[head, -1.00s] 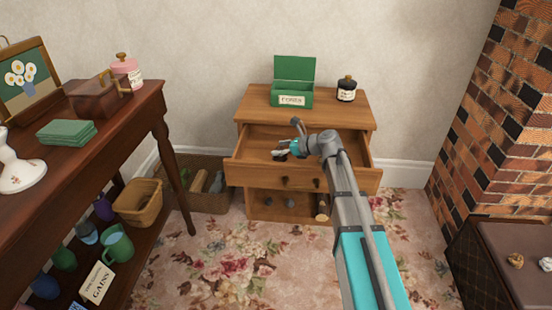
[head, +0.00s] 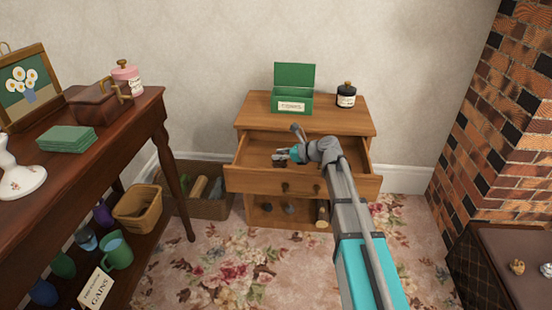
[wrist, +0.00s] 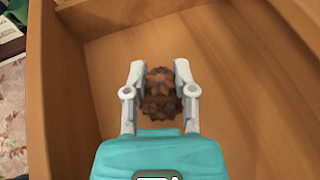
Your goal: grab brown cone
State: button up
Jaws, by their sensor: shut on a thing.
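The brown cone (wrist: 160,92) shows in the wrist view between the two pale fingers of my gripper (wrist: 160,88). The fingers are shut on it from both sides. The gripper is inside the open wooden drawer (wrist: 235,90), over its bare floor. In the head view my gripper (head: 280,157) is at the left part of the drawer (head: 255,178). The cone is too small or hidden to make out there.
A green box (head: 292,105) with its lid up and a black jar (head: 346,94) stand on the cabinet top. A dark side table (head: 135,120) is at the left. A brick fireplace (head: 505,120) is at the right. Drawer walls surround my gripper.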

jog(key=shift+r, duration=0.15)
jog(key=shift+r+p, duration=0.9)
jog(key=shift+p, duration=0.15)
jog(key=s+d+r+p, duration=0.4)
jog(key=s+r+p, duration=0.7)
jog(key=s, duration=0.2)
jog(key=shift+s+d, duration=0.15)
jog(key=shift+d, duration=0.05)
